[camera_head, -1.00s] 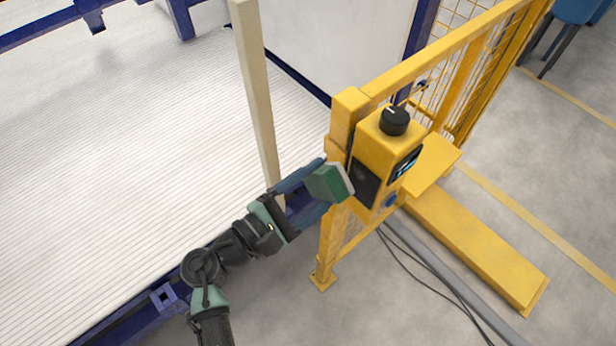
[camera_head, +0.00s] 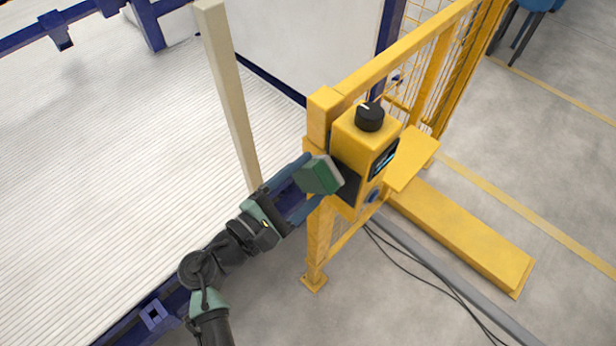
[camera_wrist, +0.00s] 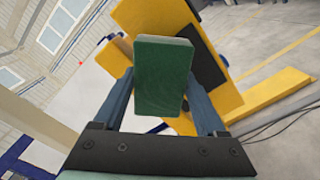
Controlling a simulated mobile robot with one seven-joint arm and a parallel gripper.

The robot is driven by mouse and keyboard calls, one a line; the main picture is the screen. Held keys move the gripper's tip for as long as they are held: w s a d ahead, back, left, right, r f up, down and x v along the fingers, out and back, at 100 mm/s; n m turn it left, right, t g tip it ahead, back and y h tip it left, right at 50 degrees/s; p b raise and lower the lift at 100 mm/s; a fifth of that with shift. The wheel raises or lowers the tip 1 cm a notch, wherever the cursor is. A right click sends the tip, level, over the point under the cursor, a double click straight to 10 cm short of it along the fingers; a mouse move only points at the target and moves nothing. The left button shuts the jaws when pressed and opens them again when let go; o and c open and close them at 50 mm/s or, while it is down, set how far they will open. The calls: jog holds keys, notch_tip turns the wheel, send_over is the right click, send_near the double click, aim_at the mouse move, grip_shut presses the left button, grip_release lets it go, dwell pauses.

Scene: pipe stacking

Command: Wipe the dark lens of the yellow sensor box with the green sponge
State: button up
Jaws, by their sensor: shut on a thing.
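The yellow sensor box (camera_head: 357,145) is mounted on the yellow fence post, with a black knob on top. Its dark lens (camera_head: 348,188) faces my gripper and is partly hidden behind the sponge in the head view. In the wrist view the lens (camera_wrist: 208,55) shows right of the sponge. My gripper (camera_head: 307,182) is shut on the green sponge (camera_head: 319,176), one finger on each side. The sponge's pale face is turned to the box, right at the lens. I cannot tell whether they touch. The wrist view shows the sponge (camera_wrist: 163,75) upright between the fingers.
A yellow fence (camera_head: 395,60) runs behind the box. A pale upright post (camera_head: 228,90) stands left, by the white slatted surface (camera_head: 110,170). Cables (camera_head: 420,268) lie on the floor.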

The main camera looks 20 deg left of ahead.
aim_at(333, 187)
jog(key=shift+x, duration=0.95)
jog(key=shift+s+d+p, duration=0.2)
jog(key=shift+s+d, duration=0.05)
jog(key=shift+d, duration=0.4)
jog(key=shift+s+d+p, duration=0.15)
jog(key=shift+s+d, duration=0.1)
jog(key=shift+d, duration=0.4)
jog(key=shift+s+d+p, duration=0.2)
jog(key=shift+s+d, duration=0.05)
jog(key=shift+d, duration=0.35)
jog(key=shift+w, duration=0.1)
jog(key=shift+w+a+b, duration=0.25)
jog(key=shift+a, duration=0.4)
jog(key=shift+w+a+b, duration=0.25)
jog(key=shift+a, duration=0.4)
jog(key=shift+w+a+r, duration=0.15)
jog(key=shift+w+a, duration=0.05)
jog(key=shift+a, duration=0.4)
